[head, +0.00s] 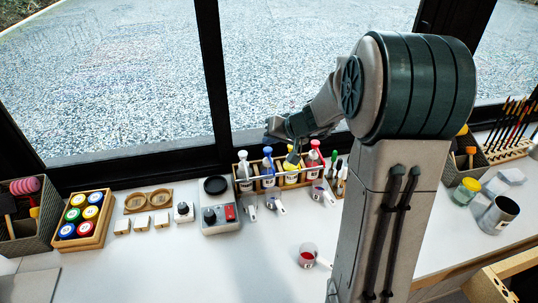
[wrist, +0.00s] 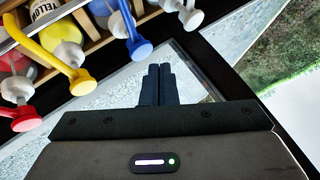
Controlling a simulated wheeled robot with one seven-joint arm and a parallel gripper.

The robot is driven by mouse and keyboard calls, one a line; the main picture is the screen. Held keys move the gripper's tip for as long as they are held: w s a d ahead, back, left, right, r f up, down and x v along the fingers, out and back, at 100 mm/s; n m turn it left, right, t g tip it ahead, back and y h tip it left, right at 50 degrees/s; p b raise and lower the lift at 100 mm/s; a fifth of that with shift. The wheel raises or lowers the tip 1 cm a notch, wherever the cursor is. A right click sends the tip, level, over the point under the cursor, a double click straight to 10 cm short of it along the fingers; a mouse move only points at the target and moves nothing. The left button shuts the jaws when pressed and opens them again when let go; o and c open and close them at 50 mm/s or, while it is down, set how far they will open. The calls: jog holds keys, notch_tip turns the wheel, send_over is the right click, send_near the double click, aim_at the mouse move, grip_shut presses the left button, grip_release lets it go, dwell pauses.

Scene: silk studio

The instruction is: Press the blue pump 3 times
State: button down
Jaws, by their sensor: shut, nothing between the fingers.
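The blue pump bottle (head: 267,168) stands upright in a wooden rack, between a white-topped bottle (head: 243,170) and a yellow-topped one (head: 291,173). In the wrist view its blue spout (wrist: 138,45) shows near the top, up and left of my fingertips; part of the bottle is cut off by the frame. My gripper (head: 293,155) points down over the rack, appearing close to the yellow pump in the head view. In the wrist view my gripper (wrist: 158,72) has its dark fingers together and empty, apart from the blue spout in the picture. Its height above the pump is hard to tell.
A red-topped bottle (head: 314,158) stands at the rack's right end. The window frame (head: 214,80) rises close behind. The front white table top (head: 170,265) is largely clear.

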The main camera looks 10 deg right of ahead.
aim_at(271, 151)
jog(key=shift+f+b, duration=1.35)
jog(key=shift+b, duration=0.7)
dwell(1.1)
jog(key=shift+r, duration=0.1)
jog(key=shift+r+p, duration=0.75)
jog(key=shift+r, duration=0.5)
notch_tip(271, 151, up, 6)
jog(key=p, duration=0.2)
jog(key=shift+p, duration=0.35)
jog(key=s+a+r+n+g+h, duration=0.1)
jog(key=s+a+n+g, duration=0.2)
jog(key=s, duration=1.2)
jog(key=s+d+f+m+g+h, duration=0.1)
jog(key=s+h, duration=0.3)
jog(key=s, duration=1)
jog(key=shift+d+f, duration=0.5)
jog(key=shift+d, duration=0.15)
